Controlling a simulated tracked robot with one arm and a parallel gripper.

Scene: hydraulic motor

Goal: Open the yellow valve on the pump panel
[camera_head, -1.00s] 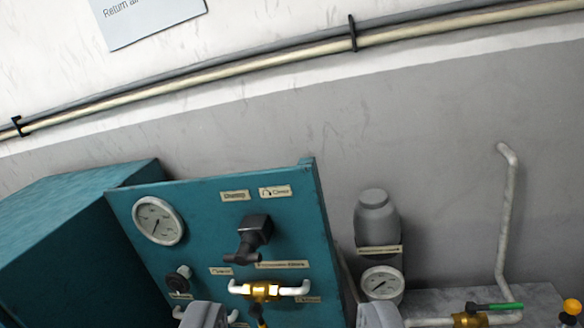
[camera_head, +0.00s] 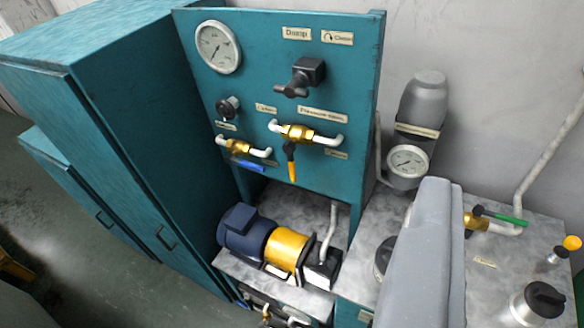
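The pump panel (camera_head: 345,80) is a teal upright board. The yellow valve's handle (camera_head: 292,170) hangs down from a brass body (camera_head: 298,132) fitted in a white pipe, so it lies across the pipe. My gripper (camera_head: 436,190) shows as a grey finger shape at the lower right, in front of the worktop and apart from the yellow handle. I see one finger shape clearly; a second seems to lie close behind its right edge. I cannot tell how far apart they are, and nothing held is visible.
A blue-handled valve (camera_head: 247,165) sits left of the yellow one. A black lever (camera_head: 300,80) juts out above. A blue motor (camera_head: 246,235) with a yellow section stands below. A gauge (camera_head: 408,163), a grey canister and a green-handled valve (camera_head: 500,216) are at the right.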

